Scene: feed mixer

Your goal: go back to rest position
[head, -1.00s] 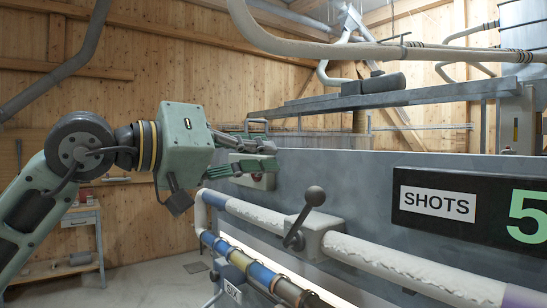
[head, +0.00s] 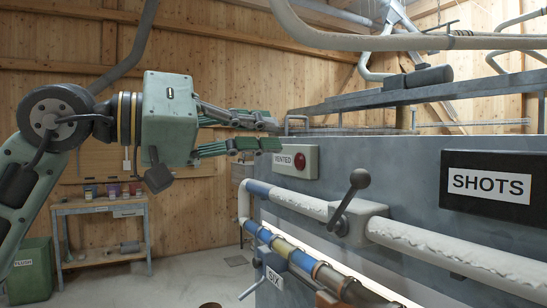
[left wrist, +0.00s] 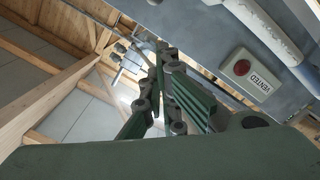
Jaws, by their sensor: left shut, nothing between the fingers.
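My left gripper (head: 270,134) is shut and empty. Its green fingers point right in the head view, in front of the near end of the grey mixer wall (head: 400,200). In that view the fingertips appear just above and left of the VENTED box (head: 296,162) with its red button. In the left wrist view my left gripper (left wrist: 165,90) points up the picture, and the red button (left wrist: 242,68) shows to its right, apart from the fingers. My right gripper is not in view.
A black-knobbed lever (head: 352,200) stands on the white pipe along the mixer. A SHOTS display (head: 500,190) is at the right. A workbench (head: 100,208) with small containers and a green PLUSH bin (head: 30,270) stand at the left.

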